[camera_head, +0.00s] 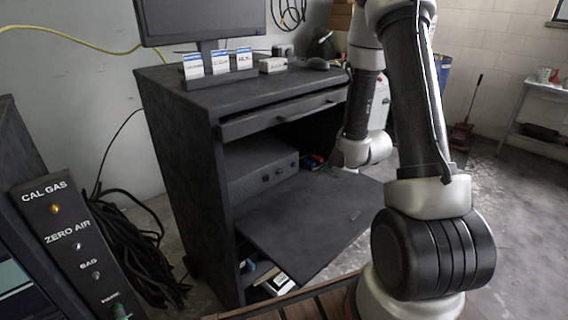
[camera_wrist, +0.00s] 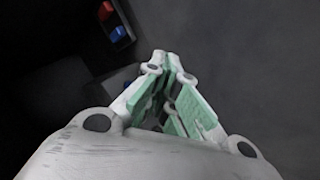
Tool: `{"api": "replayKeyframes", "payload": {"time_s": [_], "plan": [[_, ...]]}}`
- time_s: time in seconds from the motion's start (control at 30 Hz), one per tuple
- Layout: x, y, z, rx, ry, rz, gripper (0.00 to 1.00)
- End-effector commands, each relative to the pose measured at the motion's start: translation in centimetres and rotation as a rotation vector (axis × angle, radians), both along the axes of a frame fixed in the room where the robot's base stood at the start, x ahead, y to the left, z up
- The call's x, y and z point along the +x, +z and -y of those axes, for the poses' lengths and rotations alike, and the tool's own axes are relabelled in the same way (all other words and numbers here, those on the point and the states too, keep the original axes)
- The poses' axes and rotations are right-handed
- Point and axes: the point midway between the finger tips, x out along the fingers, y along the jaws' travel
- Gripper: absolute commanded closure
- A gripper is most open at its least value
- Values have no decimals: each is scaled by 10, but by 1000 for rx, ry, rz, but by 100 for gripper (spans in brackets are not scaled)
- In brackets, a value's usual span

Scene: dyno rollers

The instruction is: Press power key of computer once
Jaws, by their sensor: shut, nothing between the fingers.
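The computer looks to be the dark grey box (camera_head: 262,168) on the cabinet's inner shelf in the head view. Two small round buttons or knobs show on its front face; I cannot tell which is the power key. My gripper is at the cabinet's opening, right of the box, its tip small and partly lost against the dark interior in the head view. In the wrist view my gripper (camera_wrist: 168,88) is shut and empty, with green pads on its fingers. A dark box edge shows beyond the fingertips, too dim to identify. I cannot see contact with any button.
The cabinet (camera_head: 180,165) has a flat panel (camera_head: 310,222) reaching out below the box. Red and blue items (camera_head: 314,161) lie beside the box, also in the wrist view (camera_wrist: 115,22). A monitor (camera_head: 200,20) stands on top. A labelled panel (camera_head: 75,245) is at left.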

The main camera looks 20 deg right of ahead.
Motion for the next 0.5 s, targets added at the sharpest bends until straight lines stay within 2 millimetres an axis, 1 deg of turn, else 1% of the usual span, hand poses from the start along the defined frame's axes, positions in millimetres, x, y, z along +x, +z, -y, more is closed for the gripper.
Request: {"api": "replayKeyframes", "payload": {"time_s": [0.03, 0.17, 0.3, 0.5], "plan": [[-1, -13, -1, -2, 22, 6, 100], [0, -28, -5, -10, 65, 35, 100], [1, -33, -6, -12, 81, 47, 100], [1, -34, -6, -13, 83, 50, 100]]}}
